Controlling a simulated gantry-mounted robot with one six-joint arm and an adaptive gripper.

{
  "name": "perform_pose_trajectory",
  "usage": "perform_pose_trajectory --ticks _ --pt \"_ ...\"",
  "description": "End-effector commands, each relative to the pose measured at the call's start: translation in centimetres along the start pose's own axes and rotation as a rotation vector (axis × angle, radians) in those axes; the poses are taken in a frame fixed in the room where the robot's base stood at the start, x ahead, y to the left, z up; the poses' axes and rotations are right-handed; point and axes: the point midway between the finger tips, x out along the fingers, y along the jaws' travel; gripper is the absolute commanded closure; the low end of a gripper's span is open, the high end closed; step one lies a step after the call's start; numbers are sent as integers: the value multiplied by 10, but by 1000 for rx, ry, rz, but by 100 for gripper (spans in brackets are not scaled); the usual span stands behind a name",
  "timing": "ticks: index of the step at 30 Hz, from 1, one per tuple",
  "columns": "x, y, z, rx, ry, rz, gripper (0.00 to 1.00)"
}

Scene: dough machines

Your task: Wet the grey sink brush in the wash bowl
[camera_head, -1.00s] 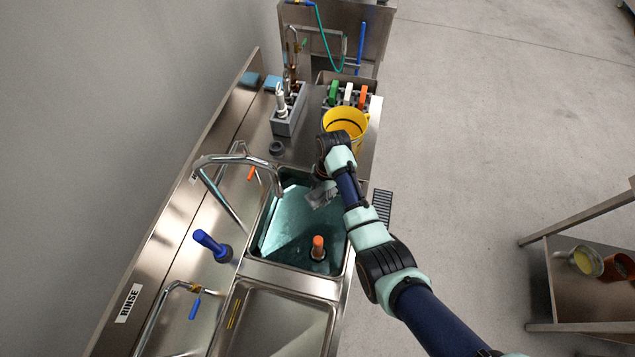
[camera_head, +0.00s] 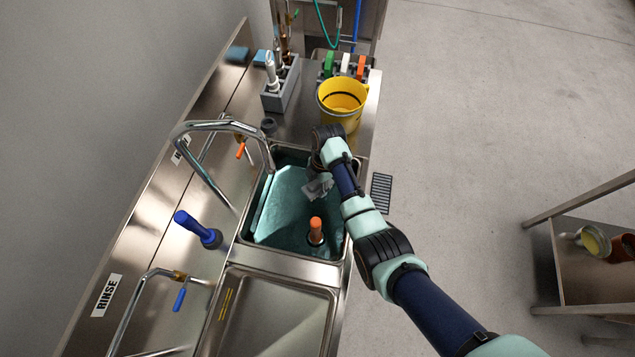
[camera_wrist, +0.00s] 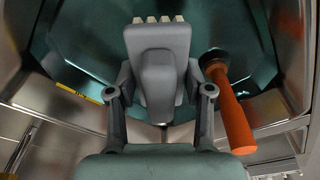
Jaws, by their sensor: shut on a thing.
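My gripper (camera_head: 322,178) is over the water-filled sink basin, near its right side in the head view. In the wrist view my gripper (camera_wrist: 160,95) is shut on the grey sink brush (camera_wrist: 158,75), with one finger on each side. The brush's pale bristles show at the top of that view. The grey brush (camera_head: 317,187) is partly hidden by my arm in the head view. The teal water (camera_head: 285,215) fills the basin below. I cannot tell whether the bristles touch the water. The wash bowl is this basin, as far as I can see.
An orange-handled brush (camera_head: 315,228) stands in the basin close to my gripper. A steel faucet (camera_head: 215,127) arches over the left side. A yellow bucket (camera_head: 343,97) stands behind the basin. A blue-handled brush (camera_head: 197,229) is on the left ledge.

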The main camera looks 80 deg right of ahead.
Motion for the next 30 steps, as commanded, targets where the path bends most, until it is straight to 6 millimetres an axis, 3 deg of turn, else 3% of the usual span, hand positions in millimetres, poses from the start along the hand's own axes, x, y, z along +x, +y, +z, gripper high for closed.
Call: perform_pose_trajectory --ticks 3,21,30 --pt "19 0 3 0 0 -1 77" --pt "89 0 13 0 0 -1 77" --pt "106 0 16 0 0 1 77"
